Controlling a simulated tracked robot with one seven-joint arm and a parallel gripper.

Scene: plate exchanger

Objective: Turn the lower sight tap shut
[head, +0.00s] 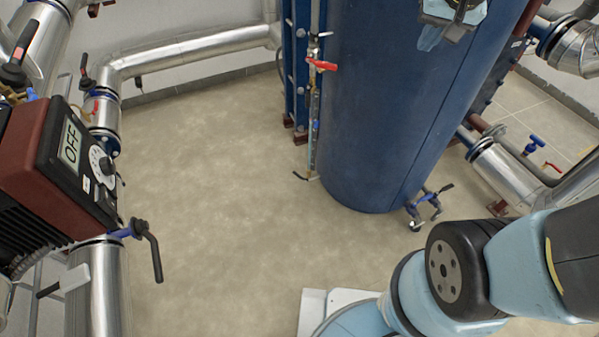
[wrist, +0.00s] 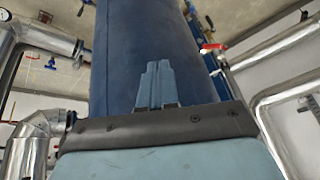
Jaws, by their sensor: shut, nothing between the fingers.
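A thin vertical sight line (head: 312,125) runs down the left side of the blue tank. A tap with a red handle (head: 320,65) sits on it, its handle roughly level, across the line. The red handle also shows in the wrist view (wrist: 213,46), right of my fingers. A small dark lever (head: 301,177) sits at the line's bottom end, near the floor. I cannot tell for certain which is the lower sight tap. My gripper (wrist: 157,85) is shut and empty, in front of the tank in the wrist view, apart from the red handle.
The blue tank (head: 390,110) fills the middle. More pipes and a blue-handled valve (head: 535,145) are at right. The floor (head: 220,190) left of the tank is clear.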

